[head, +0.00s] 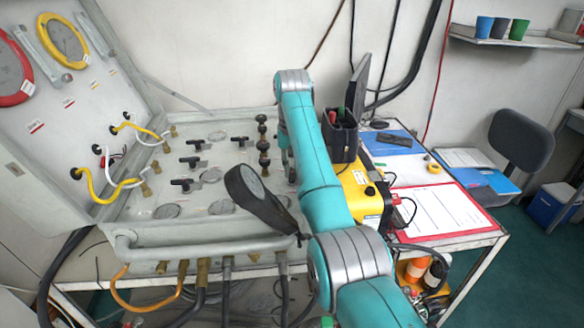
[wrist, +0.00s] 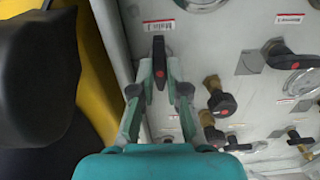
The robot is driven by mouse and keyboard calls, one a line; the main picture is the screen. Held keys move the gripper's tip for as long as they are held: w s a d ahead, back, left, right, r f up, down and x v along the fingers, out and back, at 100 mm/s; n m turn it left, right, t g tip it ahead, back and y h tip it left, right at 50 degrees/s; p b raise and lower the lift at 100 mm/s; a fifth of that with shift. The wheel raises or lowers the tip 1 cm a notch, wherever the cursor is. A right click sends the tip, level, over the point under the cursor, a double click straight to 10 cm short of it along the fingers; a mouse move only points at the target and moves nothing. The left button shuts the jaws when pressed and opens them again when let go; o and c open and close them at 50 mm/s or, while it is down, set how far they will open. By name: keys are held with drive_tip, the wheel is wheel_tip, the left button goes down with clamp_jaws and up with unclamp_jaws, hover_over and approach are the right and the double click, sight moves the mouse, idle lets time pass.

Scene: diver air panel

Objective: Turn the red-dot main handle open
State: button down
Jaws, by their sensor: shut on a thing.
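In the wrist view, a black lever handle with a red dot (wrist: 159,50) stands lengthwise up and down the picture, just below a white label that seems to read "Main" (wrist: 158,25). My gripper (wrist: 159,73) is around it, with a teal fingertip against each side, shut on the handle. In the head view, the grey air panel (head: 190,228) lies in its open case. My arm hides the gripper and this handle there.
In the wrist view, another black handle with a red dot (wrist: 292,57) and a black knob (wrist: 222,102) sit to the right.

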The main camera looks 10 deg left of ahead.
drive_tip(key=c, duration=1.2)
unclamp_jaws()
